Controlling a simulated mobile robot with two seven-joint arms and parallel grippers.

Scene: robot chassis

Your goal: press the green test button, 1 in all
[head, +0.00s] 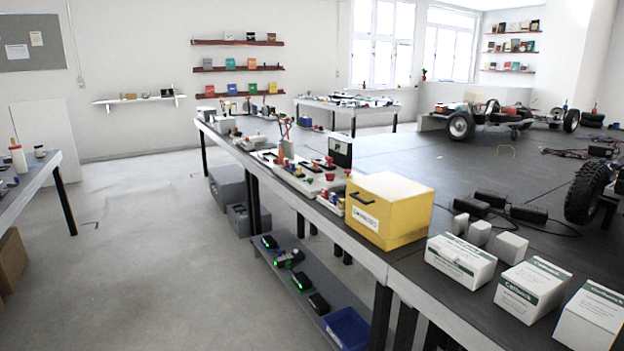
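A control area with small red, green and white parts (315,180) sits on the long dark bench, left of the yellow box. A small green spot (330,177) shows among these parts. It is too small to tell whether it is the green test button. Green lit spots also show on black devices (283,258) on the low shelf under the bench. Neither of my grippers is in view.
A yellow box (402,215) and white cartons (460,262) stand along the bench's near edge (345,235). A wheeled chassis (500,115) is on the bench behind. Grey boxes (228,188) and a blue bin (347,328) are below. The floor (140,250) at left is clear.

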